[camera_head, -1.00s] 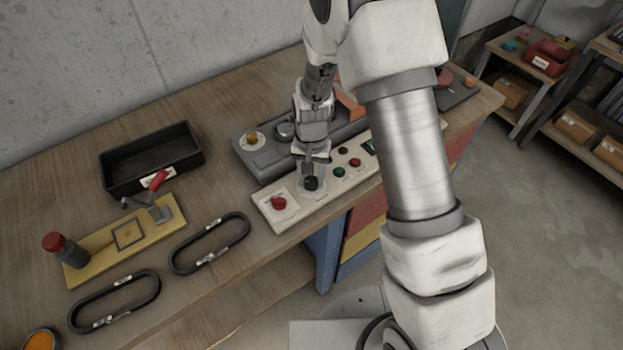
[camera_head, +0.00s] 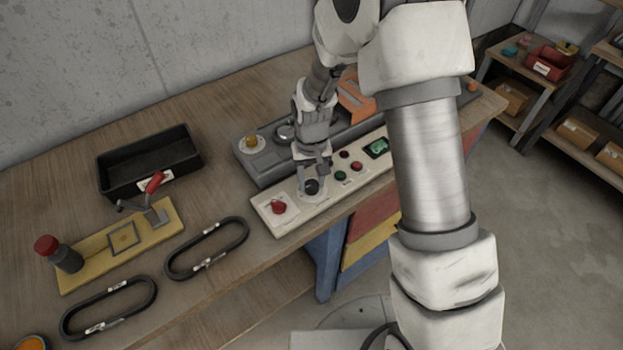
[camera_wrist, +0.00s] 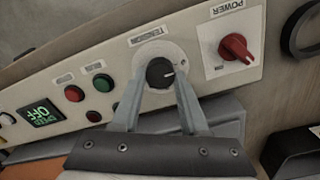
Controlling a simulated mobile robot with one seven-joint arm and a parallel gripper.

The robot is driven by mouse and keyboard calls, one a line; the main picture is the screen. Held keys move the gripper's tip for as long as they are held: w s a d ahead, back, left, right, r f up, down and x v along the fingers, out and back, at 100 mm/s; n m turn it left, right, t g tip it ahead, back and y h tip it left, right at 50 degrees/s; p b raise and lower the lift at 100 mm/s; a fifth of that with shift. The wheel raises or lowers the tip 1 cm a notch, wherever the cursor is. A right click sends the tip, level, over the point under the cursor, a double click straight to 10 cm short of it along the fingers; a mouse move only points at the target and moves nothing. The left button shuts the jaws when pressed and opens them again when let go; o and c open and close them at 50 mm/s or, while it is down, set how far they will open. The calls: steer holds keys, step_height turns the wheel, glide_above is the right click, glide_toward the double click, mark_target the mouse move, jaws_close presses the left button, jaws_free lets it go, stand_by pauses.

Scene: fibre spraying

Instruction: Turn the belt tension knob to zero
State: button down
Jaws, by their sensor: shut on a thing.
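The black belt tension knob (camera_wrist: 160,73) sits on a pale round dial under a TENSION label in the wrist view. Its white pointer mark faces right in that view. My gripper (camera_wrist: 159,77) is shut on the knob, with one finger on each side. In the head view my gripper (camera_head: 313,183) points down at the control panel (camera_head: 285,228), and the dark knob (camera_head: 312,187) shows between the fingertips. The dial's scale marks are too small to read.
A red POWER switch (camera_wrist: 236,48) is beside the knob. Red and green buttons (camera_wrist: 103,83) and a green display reading OFF (camera_wrist: 40,114) are on its other side. A grey machine (camera_head: 265,160) stands behind the panel. A black tray (camera_head: 120,182) and belts (camera_head: 208,250) lie left.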

mark_target(312, 184)
steer(key=shift+c, duration=2.1)
jaws_free()
steer(key=shift+r, duration=0.1)
step_height(312, 184, up, 17)
steer(key=shift+r, duration=0.15)
steer(key=s+d+r+t, duration=0.3)
steer(key=s+d+r, duration=0.4)
steer(key=s+r, duration=0.15)
steer(key=s+d+r+m+t, duration=0.1)
steer(key=s+d, duration=0.1)
steer(key=s, duration=0.3)
steer(key=s+d+r+t, duration=0.1)
steer(key=s+d+r, duration=0.1)
steer(key=s, duration=0.3)
steer(key=shift+s+d+r+m+t, duration=0.3)
steer(key=shift+s+d+m, duration=0.1)
steer(key=shift+d, duration=0.4)
